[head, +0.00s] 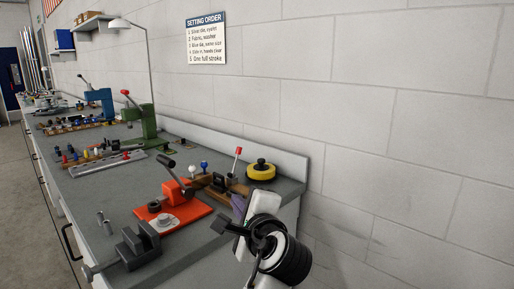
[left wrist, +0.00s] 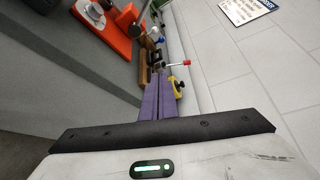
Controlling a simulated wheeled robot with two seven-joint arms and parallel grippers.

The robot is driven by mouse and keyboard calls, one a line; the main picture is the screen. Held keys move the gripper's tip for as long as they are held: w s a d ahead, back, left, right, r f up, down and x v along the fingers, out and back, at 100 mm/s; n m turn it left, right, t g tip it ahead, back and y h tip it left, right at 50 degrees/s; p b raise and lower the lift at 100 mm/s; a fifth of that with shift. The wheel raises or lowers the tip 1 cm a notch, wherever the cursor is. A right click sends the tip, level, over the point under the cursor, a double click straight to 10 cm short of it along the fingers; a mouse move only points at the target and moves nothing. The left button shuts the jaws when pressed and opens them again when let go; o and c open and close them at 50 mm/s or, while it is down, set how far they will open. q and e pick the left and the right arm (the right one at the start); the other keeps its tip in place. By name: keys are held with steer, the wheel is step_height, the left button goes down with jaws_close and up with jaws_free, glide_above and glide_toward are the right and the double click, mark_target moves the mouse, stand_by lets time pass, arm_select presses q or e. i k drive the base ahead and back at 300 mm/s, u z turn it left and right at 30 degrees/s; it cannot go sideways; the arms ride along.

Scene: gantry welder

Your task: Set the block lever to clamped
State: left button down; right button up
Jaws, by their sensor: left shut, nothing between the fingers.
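A brown wooden block (head: 212,184) stands near the right end of the bench, behind an orange plate. A lever with a red grip (head: 238,152) rises near its right end, almost upright and leaning slightly right. In the left wrist view the red-tipped lever (left wrist: 186,62) shows just beyond the fingertips. No marking of its position can be read. My left gripper (head: 237,199) has purple fingers, shut and empty, in front of the block's right end. They also show in the left wrist view (left wrist: 160,74). I cannot tell whether they touch the block. My right gripper is out of view.
An orange plate (head: 199,212) with a black-handled tool lies left of the gripper. A grey vise (head: 138,246) is at the front. A yellow disc (head: 261,172) with a black knob sits behind. A green press (head: 143,120) stands further along. The wall closes the back.

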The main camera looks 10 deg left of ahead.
mark_target(239, 149)
steer(key=i, duration=0.85)
